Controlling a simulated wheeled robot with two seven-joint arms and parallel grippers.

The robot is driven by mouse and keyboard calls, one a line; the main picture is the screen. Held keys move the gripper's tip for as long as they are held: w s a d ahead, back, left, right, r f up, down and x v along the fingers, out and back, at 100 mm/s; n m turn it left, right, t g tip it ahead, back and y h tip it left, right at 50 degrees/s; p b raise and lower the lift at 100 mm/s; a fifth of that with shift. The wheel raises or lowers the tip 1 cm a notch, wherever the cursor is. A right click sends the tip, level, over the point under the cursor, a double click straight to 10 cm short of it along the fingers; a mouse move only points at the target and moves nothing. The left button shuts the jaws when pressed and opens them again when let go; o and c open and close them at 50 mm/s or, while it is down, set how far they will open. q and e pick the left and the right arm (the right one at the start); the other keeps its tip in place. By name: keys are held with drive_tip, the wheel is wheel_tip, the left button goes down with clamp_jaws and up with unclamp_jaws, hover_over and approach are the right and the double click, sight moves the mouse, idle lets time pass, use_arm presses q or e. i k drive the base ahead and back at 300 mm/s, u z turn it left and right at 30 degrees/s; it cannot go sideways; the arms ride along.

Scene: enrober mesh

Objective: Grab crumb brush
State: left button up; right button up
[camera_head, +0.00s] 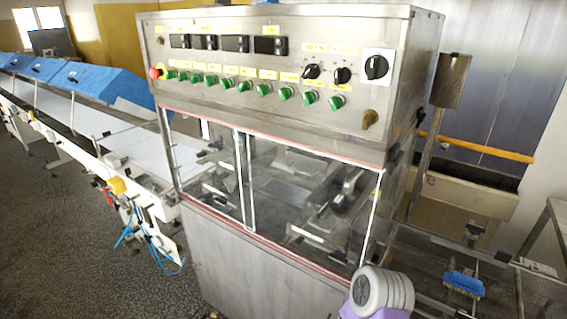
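The crumb brush (463,283) has a blue back and pale bristles. It lies at the lower right on a mesh surface (425,262) beside the steel machine. A grey and purple rounded part at the bottom centre-right looks like a link of my own arm, a little left of the brush. Neither gripper shows in this view, so their distance to the brush cannot be seen. Nothing covers the brush.
The large steel enrober (275,75), with green knobs and clear windows, fills the middle. A conveyor (130,155) with blue covers runs off to the left. A metal trough (465,195) and an orange-yellow bar (485,149) are behind the mesh.

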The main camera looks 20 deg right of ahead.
sight(470, 285)
drive_tip(key=u, duration=1.55)
drive_tip(key=k, duration=1.6)
drive_tip(key=z, duration=0.85)
